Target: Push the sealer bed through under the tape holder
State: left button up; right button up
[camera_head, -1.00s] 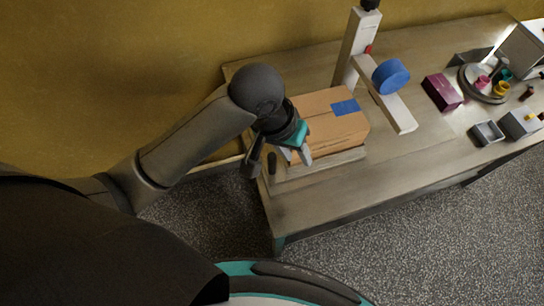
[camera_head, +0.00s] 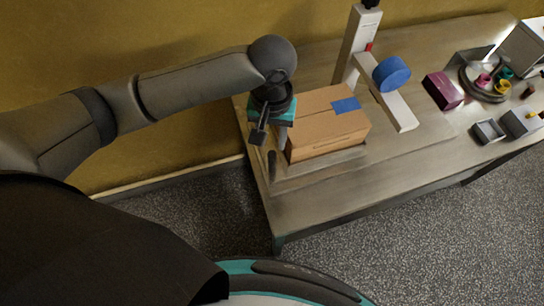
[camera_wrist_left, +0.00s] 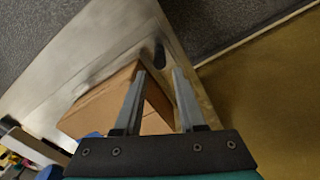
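A brown cardboard box (camera_head: 322,135) with a blue tape strip (camera_head: 346,105) on top sits on the flat sealer bed (camera_head: 330,161) on the table. A dark upright handle (camera_head: 272,165) stands at the bed's left end; it also shows in the left wrist view (camera_wrist_left: 159,53). The tape holder, a pale post (camera_head: 358,45) with an arm and a blue roll (camera_head: 390,74), stands at the box's right. My left gripper (camera_head: 270,143) is at the box's left end, pointing down. Its fingers (camera_wrist_left: 159,74) are apart and empty, with the box beyond them. My right gripper is out of view.
A purple box (camera_head: 442,91), small grey bins (camera_head: 488,131) and a round tray (camera_head: 480,82) with coloured pieces occupy the right of the table. The table's front (camera_head: 350,195) is bare. A yellow wall (camera_head: 130,50) runs behind.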

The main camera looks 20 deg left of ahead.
aim_at(272, 153)
pick_arm(q)
notch_tip(272, 153, down, 9)
jog(key=shift+f+b, duration=0.1)
jog(key=shift+b, duration=0.4)
grip_shut()
dwell(1.2)
